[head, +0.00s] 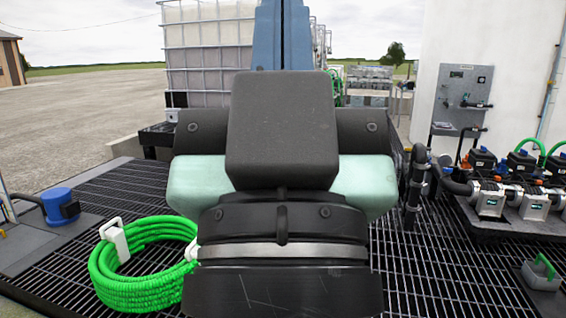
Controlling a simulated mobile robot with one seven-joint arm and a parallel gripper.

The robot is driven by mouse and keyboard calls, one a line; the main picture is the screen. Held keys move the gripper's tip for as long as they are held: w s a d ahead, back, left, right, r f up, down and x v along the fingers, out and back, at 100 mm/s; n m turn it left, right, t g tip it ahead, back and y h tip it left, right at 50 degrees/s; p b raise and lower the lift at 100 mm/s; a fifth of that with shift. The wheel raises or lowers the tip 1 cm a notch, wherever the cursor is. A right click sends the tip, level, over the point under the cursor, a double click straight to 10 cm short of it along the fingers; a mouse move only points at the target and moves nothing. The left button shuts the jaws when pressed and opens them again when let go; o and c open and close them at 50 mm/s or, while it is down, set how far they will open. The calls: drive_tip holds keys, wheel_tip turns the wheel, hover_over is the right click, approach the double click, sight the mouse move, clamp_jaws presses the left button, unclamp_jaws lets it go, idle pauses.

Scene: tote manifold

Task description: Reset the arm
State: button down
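A large black and pale green body with a grey band fills the middle of the head view. It appears to be part of my own arm, seen close up. A blue upright part rises behind it at the top. I cannot make out gripper fingers anywhere, so my gripper is not in view. The arm parts hide the middle of the floor and the lower part of what stands behind.
A coiled green hose (135,275) lies on the grating (425,270) at left, near a blue motor-like unit (60,205). A white caged tank (205,60) stands behind.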

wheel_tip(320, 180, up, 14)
drive_tip(key=p, duration=1.1)
drive_tip(key=shift+p, duration=0.3)
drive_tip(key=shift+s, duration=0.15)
